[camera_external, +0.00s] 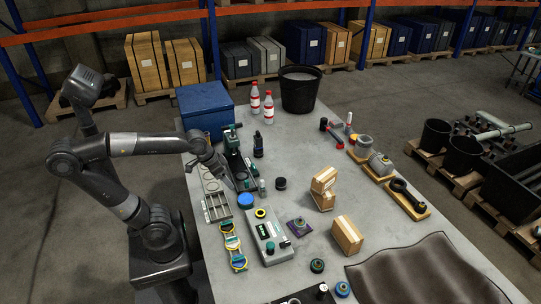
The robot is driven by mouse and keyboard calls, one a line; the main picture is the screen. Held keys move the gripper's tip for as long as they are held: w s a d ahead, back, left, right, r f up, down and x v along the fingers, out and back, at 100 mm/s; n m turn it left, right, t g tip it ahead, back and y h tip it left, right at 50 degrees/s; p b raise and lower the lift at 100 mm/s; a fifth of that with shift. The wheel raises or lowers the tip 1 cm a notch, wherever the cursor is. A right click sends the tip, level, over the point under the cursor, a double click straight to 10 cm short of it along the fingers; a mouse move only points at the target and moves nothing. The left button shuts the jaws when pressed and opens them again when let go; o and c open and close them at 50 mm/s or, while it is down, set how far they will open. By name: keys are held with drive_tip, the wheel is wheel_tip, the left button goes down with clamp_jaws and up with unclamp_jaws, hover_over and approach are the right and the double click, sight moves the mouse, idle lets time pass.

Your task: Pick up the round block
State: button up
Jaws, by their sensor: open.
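My gripper (232,184) is open and empty at the left side of the table, angled downward above a dark device with green parts (236,166). The gap between its fingers is small in this view. A short black round piece (281,183) stands on bare table to the right of my gripper, apart from it. I cannot tell for sure which round piece is the round block.
A grey-green box with controls (268,238) and two cardboard boxes (347,235) (324,180) occupy the middle front. A black bucket (301,92), bottles (268,107) and a blue case (205,106) stand at the back. A brown cloth (425,272) covers the front right.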

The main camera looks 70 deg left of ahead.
drive_tip(key=w+a+f+n+g, duration=0.2)
drive_tip(key=w+a+n, duration=0.15)
drive_tip(key=w, duration=1.15)
drive_tip(key=n+g, duration=0.2)
approach(281, 181)
drive_tip(key=shift+y, duration=0.4)
drive_tip(key=f, duration=1)
drive_tip(key=shift+w+a+f, duration=0.15)
drive_tip(key=shift+w+f, duration=0.15)
drive_tip(key=shift+w, duration=0.1)
drive_tip(key=shift+c, duration=0.3)
drive_tip(key=shift+r, duration=0.1)
clamp_jaws()
